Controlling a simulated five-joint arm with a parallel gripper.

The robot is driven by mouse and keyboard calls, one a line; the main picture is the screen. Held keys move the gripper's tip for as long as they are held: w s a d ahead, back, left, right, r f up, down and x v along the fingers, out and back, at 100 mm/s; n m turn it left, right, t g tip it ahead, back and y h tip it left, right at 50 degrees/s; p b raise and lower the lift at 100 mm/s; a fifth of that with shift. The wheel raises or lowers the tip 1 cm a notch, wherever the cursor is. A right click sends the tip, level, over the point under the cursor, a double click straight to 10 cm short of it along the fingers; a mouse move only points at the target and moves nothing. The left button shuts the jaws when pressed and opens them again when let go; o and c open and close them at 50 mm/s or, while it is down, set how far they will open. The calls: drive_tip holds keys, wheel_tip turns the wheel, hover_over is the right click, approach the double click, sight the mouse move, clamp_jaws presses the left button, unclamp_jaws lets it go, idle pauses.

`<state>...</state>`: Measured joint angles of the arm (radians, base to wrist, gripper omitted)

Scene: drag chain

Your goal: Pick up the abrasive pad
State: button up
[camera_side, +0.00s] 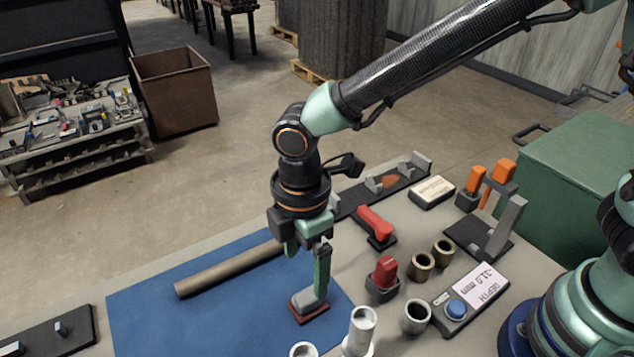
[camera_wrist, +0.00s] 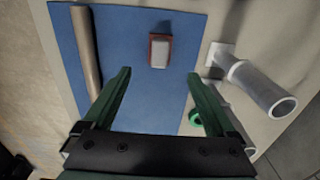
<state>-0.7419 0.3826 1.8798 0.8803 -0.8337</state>
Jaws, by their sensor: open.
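The abrasive pad appears to be the small block with a light grey top and a dark red base (camera_side: 309,306), lying flat on the blue mat (camera_side: 190,318). In the wrist view the pad (camera_wrist: 159,52) lies just beyond my fingertips, centred between their lines. My gripper (camera_side: 306,274) points down with its green fingers apart and nothing between them. In the side view one finger overlaps the pad's right end; I cannot tell whether it touches. In the wrist view my open gripper (camera_wrist: 158,73) shows both fingers.
A brown rod (camera_side: 225,271) lies on the mat, left of my gripper. The mat's left front area is clear.

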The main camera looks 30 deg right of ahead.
sight(306, 296)
wheel_tip(306, 296, down, 10)
idle(0.6)
clamp_jaws()
